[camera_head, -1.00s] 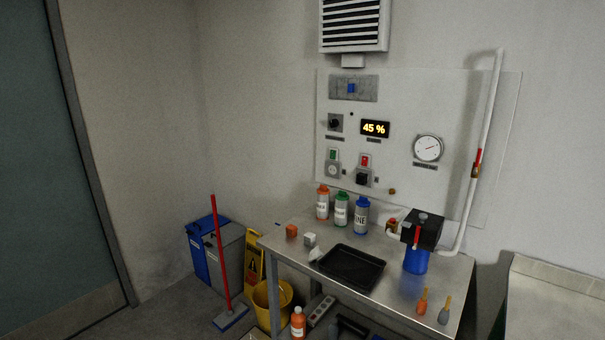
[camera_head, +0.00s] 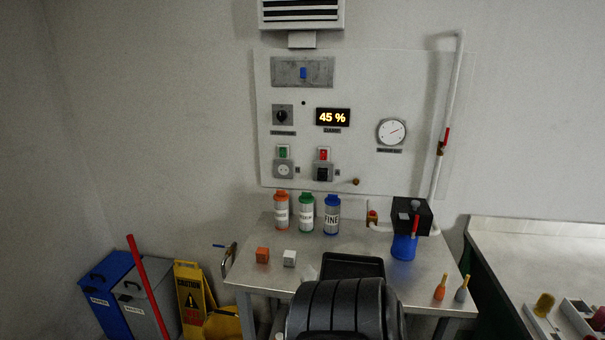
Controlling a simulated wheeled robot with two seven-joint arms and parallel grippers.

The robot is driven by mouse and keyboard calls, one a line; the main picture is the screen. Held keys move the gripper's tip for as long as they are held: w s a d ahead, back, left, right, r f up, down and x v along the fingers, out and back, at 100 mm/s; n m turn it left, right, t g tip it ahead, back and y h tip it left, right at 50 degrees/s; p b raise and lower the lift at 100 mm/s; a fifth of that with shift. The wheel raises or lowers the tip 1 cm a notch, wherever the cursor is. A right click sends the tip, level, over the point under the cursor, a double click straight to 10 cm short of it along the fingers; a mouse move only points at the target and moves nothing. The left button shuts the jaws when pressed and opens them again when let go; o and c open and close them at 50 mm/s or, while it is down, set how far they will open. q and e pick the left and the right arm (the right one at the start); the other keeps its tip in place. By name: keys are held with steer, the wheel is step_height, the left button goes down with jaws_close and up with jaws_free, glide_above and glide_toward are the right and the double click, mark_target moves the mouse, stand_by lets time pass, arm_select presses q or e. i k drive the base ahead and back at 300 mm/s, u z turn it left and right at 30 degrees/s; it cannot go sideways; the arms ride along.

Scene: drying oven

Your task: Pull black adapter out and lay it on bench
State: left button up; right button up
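The black adapter (camera_head: 323,173) is a small dark block seated in the right-hand socket on the wall panel, below a red switch. The left socket (camera_head: 283,169), below a green switch, is pale with nothing plugged in. The steel bench (camera_head: 262,284) stands below the panel and holds several items. Neither of my grippers shows in the head view, so I cannot see their state.
Orange, green and blue bottles (camera_head: 306,214) stand at the bench's back, below the sockets. A black tray (camera_head: 352,263) lies mid-bench, its near part hidden. A black box over a blue container (camera_head: 404,247) stands right. Bare bench shows right of the tray.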

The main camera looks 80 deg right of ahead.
mark_target(323, 172)
steer(key=z, duration=0.45)
steer(key=i, duration=0.85)
steer(key=z, duration=1.2)
steer(key=i, duration=0.55)
steer(key=z, duration=0.55)
